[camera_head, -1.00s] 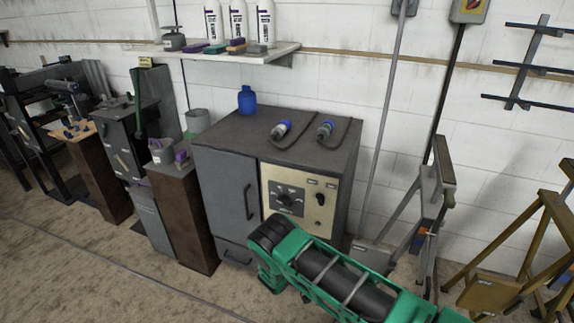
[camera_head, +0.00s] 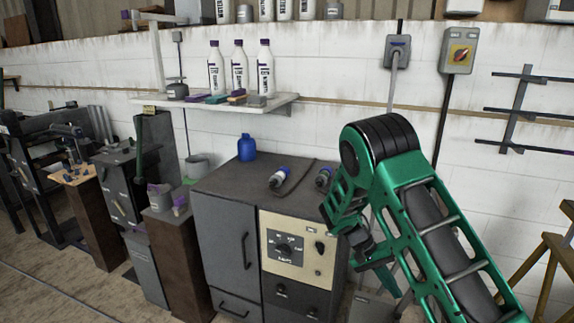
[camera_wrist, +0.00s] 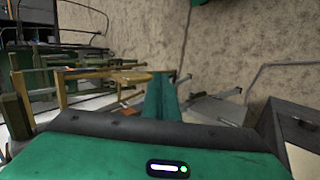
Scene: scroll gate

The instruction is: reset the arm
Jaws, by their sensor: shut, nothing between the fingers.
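My green arm shows at the right of the head view, bent at a raised black-banded elbow joint. Its far part hangs down in front of the grey machine cabinet's right side, partly hidden behind the nearer link. My gripper (camera_wrist: 163,100) shows in the wrist view as green fingers close together, with nothing seen between them. It is clear of the yellow-brown stands in that view.
The grey cabinet (camera_head: 228,240) with a dial panel stands close to my arm. A blue bottle (camera_head: 246,148) and cabled tools (camera_head: 280,178) sit on it. A wall shelf (camera_head: 215,108) holds white bottles. Yellow-brown trestles (camera_head: 550,262) stand at the right.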

